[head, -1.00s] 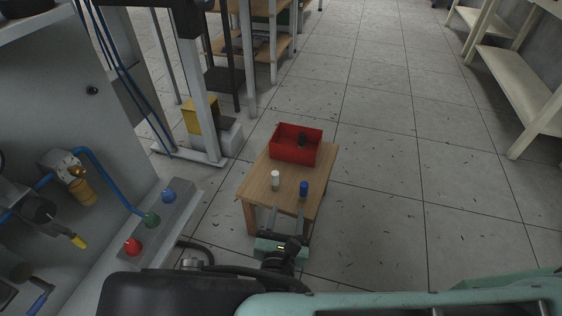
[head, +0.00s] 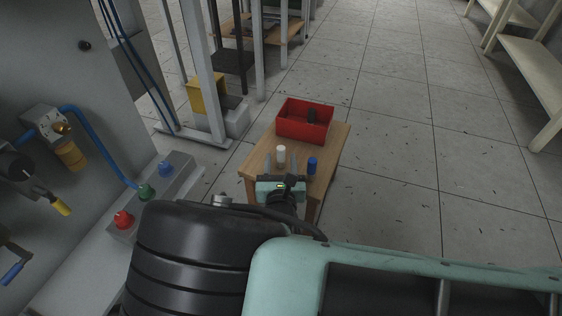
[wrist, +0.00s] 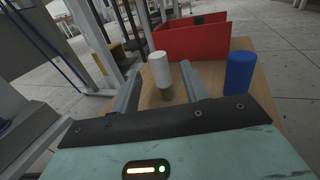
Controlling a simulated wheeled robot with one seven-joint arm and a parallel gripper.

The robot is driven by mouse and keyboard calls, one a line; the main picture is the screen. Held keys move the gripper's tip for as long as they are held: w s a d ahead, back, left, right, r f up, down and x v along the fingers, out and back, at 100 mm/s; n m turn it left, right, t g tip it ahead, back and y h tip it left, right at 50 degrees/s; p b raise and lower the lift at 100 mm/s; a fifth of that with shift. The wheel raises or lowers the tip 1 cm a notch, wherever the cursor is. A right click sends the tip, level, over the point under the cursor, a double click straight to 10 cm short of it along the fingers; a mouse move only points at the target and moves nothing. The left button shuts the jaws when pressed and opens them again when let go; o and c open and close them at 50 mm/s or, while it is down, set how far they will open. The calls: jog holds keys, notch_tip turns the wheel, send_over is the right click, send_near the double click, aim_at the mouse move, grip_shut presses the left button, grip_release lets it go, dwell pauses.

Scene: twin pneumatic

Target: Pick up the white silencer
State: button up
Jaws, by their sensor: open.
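The white silencer (head: 281,152) stands upright on a small wooden table. It also shows in the wrist view (wrist: 160,70), where its brownish lower end is visible. My gripper (head: 281,164) is open, its two fingers pointing toward the silencer. In the wrist view my gripper (wrist: 160,88) has the silencer in the gap between its fingertips, with space at the sides. I cannot tell how deep the silencer is between the fingers. Nothing is held.
A blue cylinder (head: 312,165) stands just right of my gripper on the wooden table (head: 340,140). A red bin (head: 303,128) with a dark item (head: 312,115) inside is behind. A grey panel with coloured buttons (head: 147,192) is at the left. Floor at right is clear.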

aim_at(281, 157)
jog(key=shift+w+f+b, duration=0.25)
jog(key=shift+w+b, duration=0.35)
jog(key=shift+b, duration=0.1)
jog(key=w+b, duration=0.2)
jog(key=w, duration=0.1)
jog(key=shift+f+b, duration=0.1)
jog(key=shift+b, duration=0.25)
jog(key=shift+w+r, duration=0.2)
jog(key=shift+w, duration=0.35)
grip_shut()
